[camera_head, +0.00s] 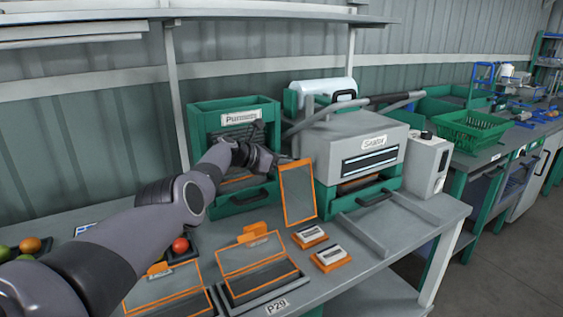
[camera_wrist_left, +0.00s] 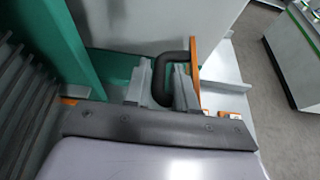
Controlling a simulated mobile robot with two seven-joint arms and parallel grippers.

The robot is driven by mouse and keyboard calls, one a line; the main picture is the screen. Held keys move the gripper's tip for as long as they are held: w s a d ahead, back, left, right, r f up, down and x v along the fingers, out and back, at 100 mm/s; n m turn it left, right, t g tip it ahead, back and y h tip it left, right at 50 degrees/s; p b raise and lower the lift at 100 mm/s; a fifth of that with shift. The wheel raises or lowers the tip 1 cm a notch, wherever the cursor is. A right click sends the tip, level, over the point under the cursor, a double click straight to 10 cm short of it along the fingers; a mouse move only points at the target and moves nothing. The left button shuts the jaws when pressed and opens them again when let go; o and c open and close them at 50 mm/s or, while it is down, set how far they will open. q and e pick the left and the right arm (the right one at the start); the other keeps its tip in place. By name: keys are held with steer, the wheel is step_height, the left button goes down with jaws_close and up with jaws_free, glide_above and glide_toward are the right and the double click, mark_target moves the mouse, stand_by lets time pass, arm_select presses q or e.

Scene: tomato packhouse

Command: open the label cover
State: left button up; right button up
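An upright grey panel with an orange border (camera_head: 298,192), which looks like the label cover, stands slightly tilted on the bench between the Punnets box and the Sealer. Its orange edge also shows in the left wrist view (camera_wrist_left: 194,62). My left gripper (camera_head: 270,163) is at the panel's upper left. The panel's far side is hidden. My right gripper is not in view.
The green Punnets box (camera_head: 205,117) stands behind my left arm, and the grey Sealer (camera_head: 345,135) is to the right. Two small orange-based blocks (camera_head: 309,236) (camera_head: 330,257) and flat orange-framed panels (camera_head: 250,252) lie in front. Tomatoes (camera_head: 180,245) are at the left.

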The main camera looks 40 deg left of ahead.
arm_select(q)
steer(key=shift+s, duration=0.1)
steer(key=shift+s+a+r+p, duration=0.25)
steer(key=shift+s+p, duration=0.15)
steer(key=shift+p, duration=0.15)
steer(key=p+v, duration=0.1)
steer(key=v, duration=0.5)
steer(key=shift+p, duration=0.4)
